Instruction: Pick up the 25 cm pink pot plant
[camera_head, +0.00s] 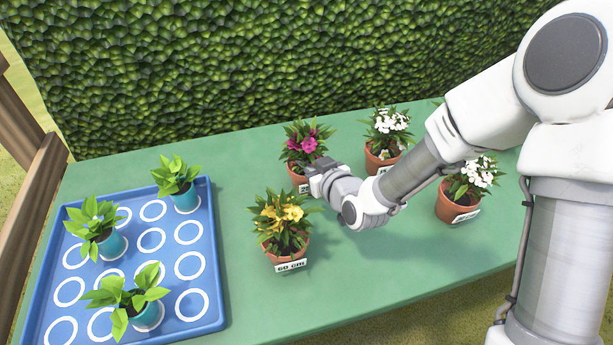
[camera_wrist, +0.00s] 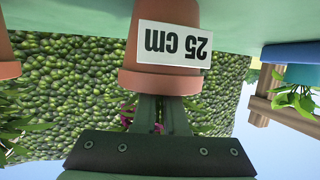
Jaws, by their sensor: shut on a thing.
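The pink-flowered plant (camera_head: 305,147) stands upright in a terracotta pot (camera_head: 297,180) toward the back middle of the table. In the wrist view, which is upside down, the terracotta pot (camera_wrist: 165,82) carries a white "25 cm" label (camera_wrist: 174,43). My gripper (camera_head: 313,172) reaches in from the right at the pot's rim, and its fingers (camera_wrist: 160,108) are shut on the rim. Pink petals show behind the fingers. I cannot tell whether the pot is clear of the table.
A yellow-flowered pot labelled "60 cm" (camera_head: 284,228) stands just in front. White-flowered pots (camera_head: 386,138) (camera_head: 460,205) stand to the right, partly near my arm. A blue tray (camera_head: 215,270) with small turquoise pots (camera_head: 186,200) is at left. A hedge (camera_head: 250,60) rises behind the green table (camera_head: 370,285).

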